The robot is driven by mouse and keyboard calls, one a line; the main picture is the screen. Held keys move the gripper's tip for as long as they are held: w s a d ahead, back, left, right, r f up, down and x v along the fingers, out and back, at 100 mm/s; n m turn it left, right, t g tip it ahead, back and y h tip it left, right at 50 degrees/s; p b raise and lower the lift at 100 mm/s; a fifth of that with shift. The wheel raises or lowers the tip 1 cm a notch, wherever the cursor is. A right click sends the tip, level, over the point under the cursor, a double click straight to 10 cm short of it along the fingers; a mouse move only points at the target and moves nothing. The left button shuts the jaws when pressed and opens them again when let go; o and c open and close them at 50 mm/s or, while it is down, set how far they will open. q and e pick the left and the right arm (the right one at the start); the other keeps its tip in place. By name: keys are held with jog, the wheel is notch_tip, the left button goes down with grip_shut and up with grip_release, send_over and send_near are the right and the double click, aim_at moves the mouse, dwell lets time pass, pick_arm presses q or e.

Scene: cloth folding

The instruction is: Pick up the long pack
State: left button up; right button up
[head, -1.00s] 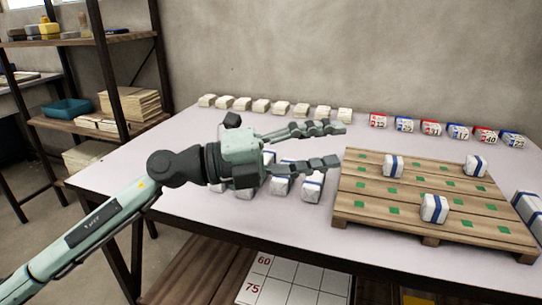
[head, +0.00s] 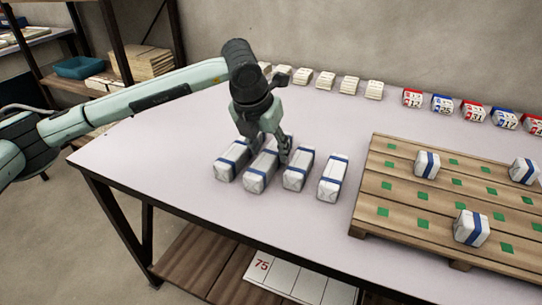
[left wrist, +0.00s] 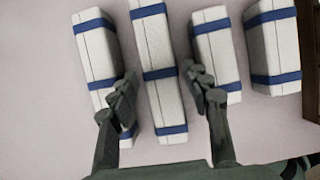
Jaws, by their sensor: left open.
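Several white packs with blue bands lie side by side on the table. The second from the left, the long pack (head: 259,177), reaches nearer the table's front edge than the pack left of it (head: 230,163). My left gripper (head: 267,152) points down over the long pack, fingers open. In the left wrist view the long pack (left wrist: 160,98) lies between the open fingertips (left wrist: 160,75), with the left neighbour (left wrist: 97,50) and right neighbour (left wrist: 218,52) close outside them. Contact with the pack cannot be told. My right gripper is not in view.
A wooden pallet (head: 397,213) with green marks and a few banded packs stands at the right. White blocks (head: 325,81) and red and blue numbered blocks (head: 441,104) line the back of the table. The table's front left is clear.

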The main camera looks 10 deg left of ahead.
pick_arm(q)
jog(key=shift+x, duration=1.25)
jog(key=shift+w, duration=0.1)
jog(key=c, duration=1)
jog(key=shift+r, duration=0.15)
